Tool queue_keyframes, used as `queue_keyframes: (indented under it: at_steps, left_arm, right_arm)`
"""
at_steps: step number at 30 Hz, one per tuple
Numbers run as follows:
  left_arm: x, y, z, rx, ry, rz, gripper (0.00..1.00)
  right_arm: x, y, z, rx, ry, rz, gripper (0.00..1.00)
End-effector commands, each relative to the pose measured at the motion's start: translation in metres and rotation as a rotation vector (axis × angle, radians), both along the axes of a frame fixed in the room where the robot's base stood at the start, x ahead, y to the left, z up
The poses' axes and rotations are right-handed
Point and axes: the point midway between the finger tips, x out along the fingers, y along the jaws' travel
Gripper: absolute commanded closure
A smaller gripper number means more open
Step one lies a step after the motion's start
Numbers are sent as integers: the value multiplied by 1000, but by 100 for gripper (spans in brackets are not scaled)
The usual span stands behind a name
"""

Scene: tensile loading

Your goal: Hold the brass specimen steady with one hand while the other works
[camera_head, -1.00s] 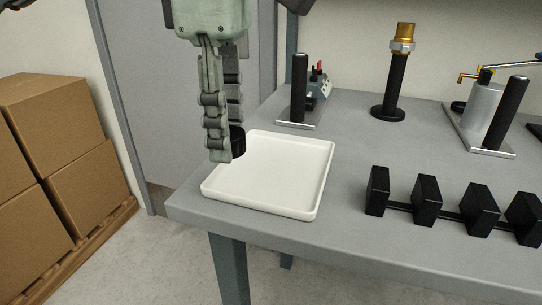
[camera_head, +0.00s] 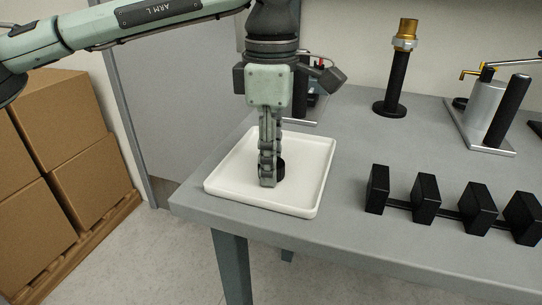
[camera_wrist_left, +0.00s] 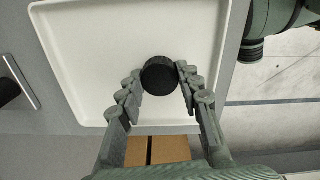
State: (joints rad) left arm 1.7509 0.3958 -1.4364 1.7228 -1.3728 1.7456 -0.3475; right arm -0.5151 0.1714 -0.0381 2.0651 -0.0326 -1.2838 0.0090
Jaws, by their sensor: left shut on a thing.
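A brass-coloured piece (camera_head: 406,27), which looks like the brass specimen, stands upright on top of a black post (camera_head: 395,82) at the back of the table. My left gripper (camera_head: 270,175) points down over the white tray (camera_head: 315,175), well to the left of the brass piece. Its fingers are shut on a short black cylinder (camera_head: 281,169). In the left wrist view the black cylinder (camera_wrist_left: 160,75) sits between both fingertips, over the tray (camera_wrist_left: 72,60). I cannot tell whether the cylinder touches the tray floor. My right gripper is not in view.
A row of black blocks (camera_head: 424,198) stands along the right front. A silver cylinder fixture (camera_head: 482,105) with a black handle (camera_head: 508,110) is at the back right. Another small device is partly hidden behind my left arm. Cardboard boxes (camera_head: 88,185) stand left of the table.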

Motion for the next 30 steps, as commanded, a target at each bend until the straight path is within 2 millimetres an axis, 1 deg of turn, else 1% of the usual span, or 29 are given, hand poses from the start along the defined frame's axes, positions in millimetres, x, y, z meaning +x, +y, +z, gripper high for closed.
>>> queue_keyframes:
  at_steps: [4, 8, 9, 13, 21, 24, 25, 27, 30]
  left_arm:
    - [0, 0, -2, 0, 0, 1, 100]
    - [0, 0, -3, 0, 0, 1, 100]
    - [0, 0, -2, 0, 0, 1, 61]
    - [0, 0, -2, 0, 0, 1, 45]
    - [0, 0, -2, 0, 0, 1, 45]
    - [0, 0, 2, 0, 0, 1, 45]
    - [0, 0, 4, 0, 0, 1, 45]
    - [1, -1, 13, -2, -3, 1, 45]
    - [1, 0, 32, -3, -4, 1, 45]
  right_arm:
    - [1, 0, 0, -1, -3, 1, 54]
    - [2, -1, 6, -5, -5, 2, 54]
    - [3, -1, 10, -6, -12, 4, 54]
    - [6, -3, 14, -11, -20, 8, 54]
    - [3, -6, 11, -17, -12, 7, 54]
    - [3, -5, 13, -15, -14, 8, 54]
    - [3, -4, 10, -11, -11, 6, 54]
    - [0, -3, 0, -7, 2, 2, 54]
    - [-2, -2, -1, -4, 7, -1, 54]
